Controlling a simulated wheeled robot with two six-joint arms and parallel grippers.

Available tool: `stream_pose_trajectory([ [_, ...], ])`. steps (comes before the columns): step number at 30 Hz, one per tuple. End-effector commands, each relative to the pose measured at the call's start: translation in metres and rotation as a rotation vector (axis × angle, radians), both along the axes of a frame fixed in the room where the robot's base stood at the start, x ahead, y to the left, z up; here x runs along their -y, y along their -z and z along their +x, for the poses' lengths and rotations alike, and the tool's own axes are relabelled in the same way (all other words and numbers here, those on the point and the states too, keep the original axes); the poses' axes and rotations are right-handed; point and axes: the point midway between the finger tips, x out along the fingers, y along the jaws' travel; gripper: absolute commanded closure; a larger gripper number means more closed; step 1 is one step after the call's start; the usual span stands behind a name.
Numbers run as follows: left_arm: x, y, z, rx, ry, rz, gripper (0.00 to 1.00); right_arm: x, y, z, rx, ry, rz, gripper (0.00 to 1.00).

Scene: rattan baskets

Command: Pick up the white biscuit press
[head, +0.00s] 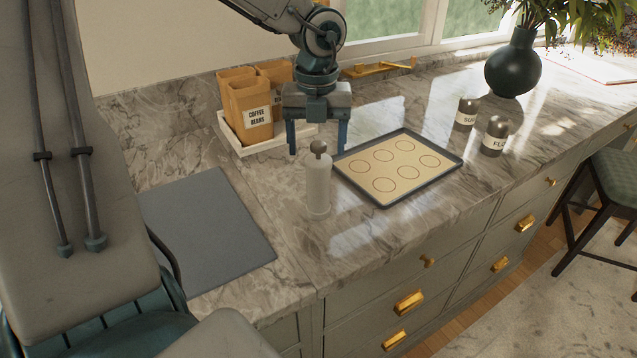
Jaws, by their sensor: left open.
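The white biscuit press (318,185) stands upright on the marble counter, with a dark round knob on top. It is left of the baking tray and near the counter's front edge. My left gripper (317,147) points down with its fingers spread open. Its fingers show at either side of the press's knob in the picture, and it appears slightly behind and above the press. I cannot tell the exact depth between them. Nothing is held. My right gripper is not in view.
A dark baking tray (455,170) with a marked mat lies right of the press. Brown paper bags (249,110) stand in a white tray (237,142) behind left. A grey mat (205,230) lies left. Canisters (495,136) and a dark vase (513,65) stand at right.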

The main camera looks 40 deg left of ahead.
Motion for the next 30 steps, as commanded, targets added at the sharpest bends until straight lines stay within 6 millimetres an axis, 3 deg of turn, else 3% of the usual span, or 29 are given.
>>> stream_pose_trajectory([
  [6,0.000,0.013,0.000,-0.001,0.000,-0.001,0.31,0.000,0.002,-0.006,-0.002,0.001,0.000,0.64],
  [15,-0.001,0.043,0.005,-0.004,0.000,-0.002,0.31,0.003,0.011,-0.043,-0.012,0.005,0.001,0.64],
  [21,-0.001,0.060,0.005,-0.001,-0.001,-0.002,0.31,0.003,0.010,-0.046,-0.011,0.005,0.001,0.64],
  [28,-0.001,0.062,0.005,0.001,0.000,-0.002,0.31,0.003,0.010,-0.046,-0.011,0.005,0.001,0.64],
  [30,-0.001,0.062,0.005,0.001,0.000,-0.002,0.40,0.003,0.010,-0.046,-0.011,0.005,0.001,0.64],
])
